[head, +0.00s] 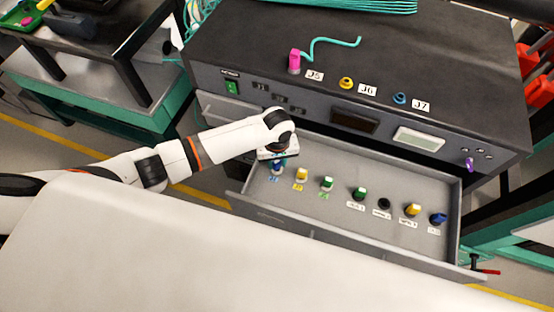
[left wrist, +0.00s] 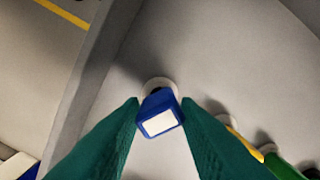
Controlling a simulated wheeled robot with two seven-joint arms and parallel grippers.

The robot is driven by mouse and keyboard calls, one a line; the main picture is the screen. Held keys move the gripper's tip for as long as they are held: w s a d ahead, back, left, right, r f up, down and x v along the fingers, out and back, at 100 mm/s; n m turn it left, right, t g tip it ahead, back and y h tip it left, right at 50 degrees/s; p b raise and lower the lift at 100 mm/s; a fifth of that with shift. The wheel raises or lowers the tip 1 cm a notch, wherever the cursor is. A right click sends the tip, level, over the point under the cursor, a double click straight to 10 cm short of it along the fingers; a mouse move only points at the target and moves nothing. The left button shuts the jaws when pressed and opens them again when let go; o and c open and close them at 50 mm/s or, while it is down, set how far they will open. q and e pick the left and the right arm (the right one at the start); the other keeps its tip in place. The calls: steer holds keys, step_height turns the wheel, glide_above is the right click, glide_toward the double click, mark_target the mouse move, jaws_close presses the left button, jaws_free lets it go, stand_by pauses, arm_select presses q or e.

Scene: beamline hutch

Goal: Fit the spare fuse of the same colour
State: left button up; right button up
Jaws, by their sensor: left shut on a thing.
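An open grey drawer (head: 245,196) holds a row of coloured fuses. At its left end my left gripper (head: 278,160) points down at a blue fuse (head: 277,170). In the left wrist view its green fingers (left wrist: 158,110) are shut on this blue fuse (left wrist: 160,122), which has a white top. A pale round base shows behind it; I cannot tell whether they touch. To the right stand a yellow fuse (head: 302,174) and a green fuse (head: 327,183), then another green one (head: 359,194), a dark round spot (head: 384,204), a yellow one (head: 413,210) and a blue one (head: 438,218). My right gripper is out of view.
The dark cabinet (head: 450,80) above the drawer carries a pink plug (head: 294,61) with a teal cable at J5, a yellow socket (head: 346,83) at J6 and a blue socket (head: 399,98) at J7. The drawer's front wall (head: 340,247) is a raised edge.

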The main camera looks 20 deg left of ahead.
mark_target(277, 162)
arm_select(q)
steer(key=shift+f, duration=0.4)
stand_by(0.3)
steer(key=o, duration=1.1)
steer(key=shift+o, duration=0.2)
step_height(277, 162, up, 12)
steer(key=p, duration=0.1)
